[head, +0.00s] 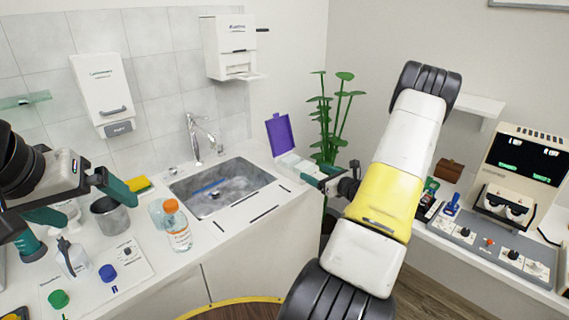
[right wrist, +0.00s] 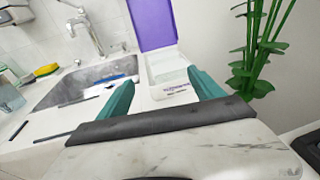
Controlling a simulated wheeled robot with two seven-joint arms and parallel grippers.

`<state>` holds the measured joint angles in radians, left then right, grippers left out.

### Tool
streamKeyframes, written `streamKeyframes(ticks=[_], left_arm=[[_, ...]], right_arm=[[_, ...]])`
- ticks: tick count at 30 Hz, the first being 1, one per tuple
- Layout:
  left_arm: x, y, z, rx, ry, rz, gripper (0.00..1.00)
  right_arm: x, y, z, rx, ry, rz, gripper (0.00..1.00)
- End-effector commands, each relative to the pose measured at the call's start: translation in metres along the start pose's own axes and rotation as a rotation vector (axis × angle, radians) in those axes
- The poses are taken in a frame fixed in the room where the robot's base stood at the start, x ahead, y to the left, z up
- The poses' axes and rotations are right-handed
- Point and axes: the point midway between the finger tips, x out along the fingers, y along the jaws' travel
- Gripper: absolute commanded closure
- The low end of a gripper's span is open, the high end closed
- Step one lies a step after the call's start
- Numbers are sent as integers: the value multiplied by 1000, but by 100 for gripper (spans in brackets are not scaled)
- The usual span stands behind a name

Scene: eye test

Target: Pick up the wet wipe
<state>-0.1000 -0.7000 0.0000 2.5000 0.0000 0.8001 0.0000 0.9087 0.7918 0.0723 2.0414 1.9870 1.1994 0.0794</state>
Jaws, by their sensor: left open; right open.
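A white wipes box (head: 299,166) with its purple lid (head: 281,134) standing open sits on the counter right of the sink. The box (right wrist: 168,92) and lid (right wrist: 152,22) also show in the right wrist view. Pale content shows inside, but I cannot make out a single wipe. My right gripper (head: 322,179) is open beside the box. In the right wrist view its two teal fingers (right wrist: 159,78) are apart, with the box between and beyond them and nothing held. My left gripper (head: 97,205) is open over the left counter, near a metal cup (head: 110,215).
A sink (head: 220,187) with a tap (head: 196,135) lies left of the box. An orange-capped bottle (head: 177,228) and a yellow sponge (head: 138,184) stand further left. A green plant (head: 334,118) rises close behind the box, on the right. Equipment (head: 510,190) fills the right counter.

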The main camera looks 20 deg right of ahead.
Motion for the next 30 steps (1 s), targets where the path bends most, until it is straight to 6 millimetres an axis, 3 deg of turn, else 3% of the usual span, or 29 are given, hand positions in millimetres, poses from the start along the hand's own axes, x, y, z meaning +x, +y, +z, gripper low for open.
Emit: streamKeyframes(ticks=[5, 21, 29, 30], left_arm=[[0, 0, 0, 0, 0, 0, 0], [0, 0, 0, 0, 0, 0, 0], [0, 0, 0, 0, 0, 0, 0], [0, 0, 0, 0, 0, 0, 0]], right_arm=[[5, -14, -12, 37, -3, -48, 24], [72, -18, -8, 34, -2, -45, 24], [74, -18, -7, 35, -1, -45, 24], [74, -18, -7, 34, -1, -45, 30]])
